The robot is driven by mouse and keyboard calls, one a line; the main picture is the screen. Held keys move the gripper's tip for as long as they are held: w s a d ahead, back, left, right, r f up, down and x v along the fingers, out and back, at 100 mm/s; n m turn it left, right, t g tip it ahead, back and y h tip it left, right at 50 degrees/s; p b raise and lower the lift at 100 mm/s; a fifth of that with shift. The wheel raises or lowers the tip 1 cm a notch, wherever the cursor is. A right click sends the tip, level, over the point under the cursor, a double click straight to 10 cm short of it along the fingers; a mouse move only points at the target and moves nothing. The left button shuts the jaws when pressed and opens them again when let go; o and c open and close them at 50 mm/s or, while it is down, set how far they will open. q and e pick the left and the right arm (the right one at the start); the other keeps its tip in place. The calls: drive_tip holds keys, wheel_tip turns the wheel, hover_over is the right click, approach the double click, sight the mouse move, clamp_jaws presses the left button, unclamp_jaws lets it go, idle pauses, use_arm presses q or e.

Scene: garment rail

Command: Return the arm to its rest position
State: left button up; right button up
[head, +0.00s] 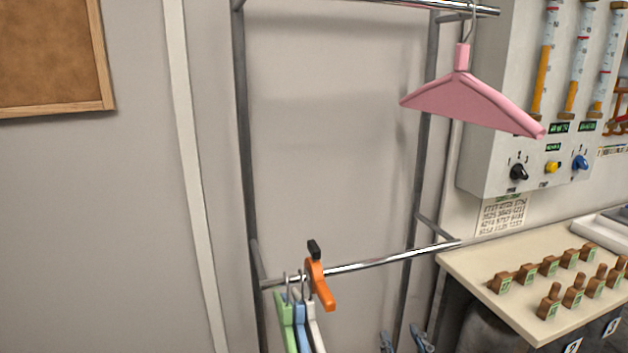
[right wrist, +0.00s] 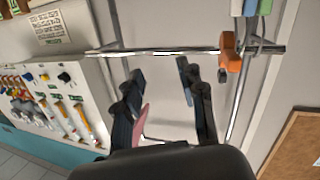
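My right gripper (head: 404,341) shows only as two fingertips at the bottom edge of the head view, below the lower rail. In the right wrist view my right gripper (right wrist: 160,73) is open, with nothing between its fingers. A pink hanger (head: 466,98) hangs from the right end of the upper rail (head: 400,3), well above the gripper. It also shows as a pink hanger (right wrist: 139,126) partly hidden behind a finger in the right wrist view, which is upside down. My left gripper is in neither view.
The lower rail (head: 385,261) holds an orange clamp (head: 318,285) and green, blue and white hangers at its left end. A bench (head: 480,265) with several wooden pegs stands at right, under a wall panel (head: 490,150) with knobs. The rack's middle is clear.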

drive_tip(key=s+d+f+g, duration=0.3)
drive_tip(key=s+f+g, duration=0.4)
drive_tip(key=s+f, duration=0.55)
drive_tip(key=s+d+f+g, duration=0.2)
drive_tip(key=s+f+g, duration=0.4)
drive_tip(key=s+f, duration=0.6)
wheel_tip(320, 180, down, 24)
drive_tip(key=s+f+g, duration=0.1)
drive_tip(key=s, duration=0.2)
drive_tip(key=s+d+f+g, duration=0.1)
drive_tip(key=s+d+f, duration=0.2)
drive_tip(key=s+f, duration=1.2)
drive_tip(key=shift+s+g+h, duration=0.3)
drive_tip(key=shift+s+h, duration=0.1)
drive_tip(key=shift+s, duration=0.1)
drive_tip(key=shift+d+f, duration=0.1)
